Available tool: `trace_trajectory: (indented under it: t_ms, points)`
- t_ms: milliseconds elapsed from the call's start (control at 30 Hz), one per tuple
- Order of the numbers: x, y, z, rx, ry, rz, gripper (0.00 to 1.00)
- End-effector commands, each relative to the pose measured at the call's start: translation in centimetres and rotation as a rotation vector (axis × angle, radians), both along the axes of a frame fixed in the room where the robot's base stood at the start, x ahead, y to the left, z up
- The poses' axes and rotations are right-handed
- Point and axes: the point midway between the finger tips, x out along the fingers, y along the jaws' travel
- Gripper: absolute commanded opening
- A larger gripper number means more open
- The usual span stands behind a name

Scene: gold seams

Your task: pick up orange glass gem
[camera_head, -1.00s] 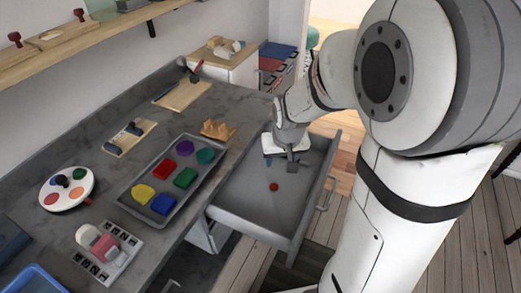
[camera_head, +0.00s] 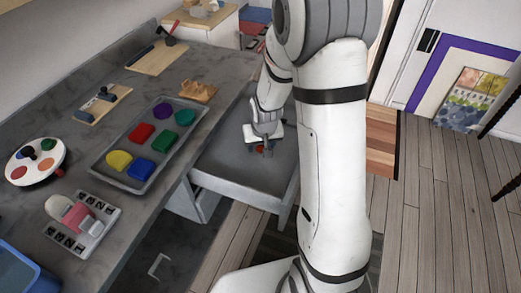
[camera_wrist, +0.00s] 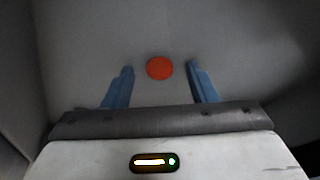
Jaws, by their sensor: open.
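The orange glass gem (camera_wrist: 160,68) is a small round orange-red piece on the grey floor of an open drawer (camera_head: 235,190). In the head view only a bit of the gem (camera_head: 260,150) shows beside my gripper (camera_head: 262,146). My gripper is open and points down into the drawer. In the wrist view the two blue fingers of my gripper (camera_wrist: 160,85) stand on either side of the gem, with a gap to it on both sides. The gem lies near the level of the fingertips in that picture. Nothing is held.
A round white palette (camera_head: 20,178), a stamp-like toy (camera_head: 80,225) and wooden boards lie there too.

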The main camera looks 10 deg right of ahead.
Motion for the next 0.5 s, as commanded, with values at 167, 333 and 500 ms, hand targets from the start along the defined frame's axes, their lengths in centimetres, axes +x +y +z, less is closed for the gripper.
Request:
trace_trajectory:
  t_ms: [167, 333, 500]
  points:
    - [0.04, -0.03, -0.05, 0.0, -0.001, -0.001, 0.52]
    - [0.03, -0.05, -0.04, 0.0, 0.0, -0.001, 0.42]
    - [0.02, -0.07, -0.05, 0.0, 0.0, -0.001, 0.29]
